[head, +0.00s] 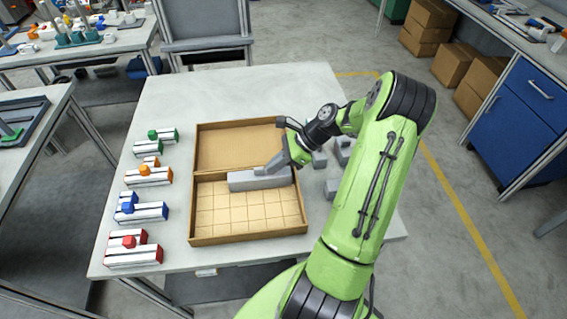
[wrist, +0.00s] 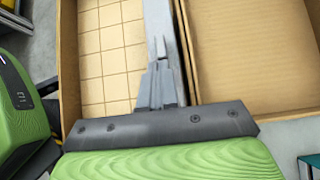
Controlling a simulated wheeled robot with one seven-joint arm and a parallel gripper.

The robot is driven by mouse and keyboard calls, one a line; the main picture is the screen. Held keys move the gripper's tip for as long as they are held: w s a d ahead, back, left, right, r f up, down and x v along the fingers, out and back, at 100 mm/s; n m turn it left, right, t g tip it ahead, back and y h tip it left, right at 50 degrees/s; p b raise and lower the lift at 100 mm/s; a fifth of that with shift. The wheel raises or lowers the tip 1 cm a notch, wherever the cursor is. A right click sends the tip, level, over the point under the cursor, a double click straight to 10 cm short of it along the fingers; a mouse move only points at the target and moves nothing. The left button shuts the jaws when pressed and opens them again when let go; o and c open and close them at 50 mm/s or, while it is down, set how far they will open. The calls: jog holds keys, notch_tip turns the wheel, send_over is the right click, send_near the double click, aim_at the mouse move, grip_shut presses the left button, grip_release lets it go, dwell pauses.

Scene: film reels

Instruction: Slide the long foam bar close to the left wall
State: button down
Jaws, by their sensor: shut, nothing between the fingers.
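A long grey foam bar (head: 242,181) lies in the front, grid-floored compartment of the cardboard box (head: 250,240), along the divider. Its left end is apart from the box's left wall (head: 190,215), with bare grid floor between; its right end is near the right wall. My gripper (head: 262,170) is shut and empty, tilted down over the bar's right half. In the wrist view, the closed fingertips (wrist: 160,45) overlap the bar (wrist: 158,14); I cannot tell whether they touch it. My gripper hides part of the bar there.
The box's back compartment (head: 235,148) is empty. Several grey blocks (head: 333,188) stand right of the box, near my arm. Left of the box are white blocks with green, orange, blue and red (head: 134,250) pieces. The table (head: 240,90) is clear behind the box.

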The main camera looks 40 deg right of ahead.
aim_at(241, 177)
jog(key=w+a+p, duration=0.1)
jog(key=a, duration=0.1)
jog(key=w+a+p, duration=0.2)
jog(key=a, duration=0.1)
jog(key=w+a+p, duration=0.2)
jog(key=a, duration=0.1)
jog(key=shift+w+a+r, duration=0.1)
jog(key=shift+w+a, duration=0.05)
jog(key=shift+w, duration=0.1)
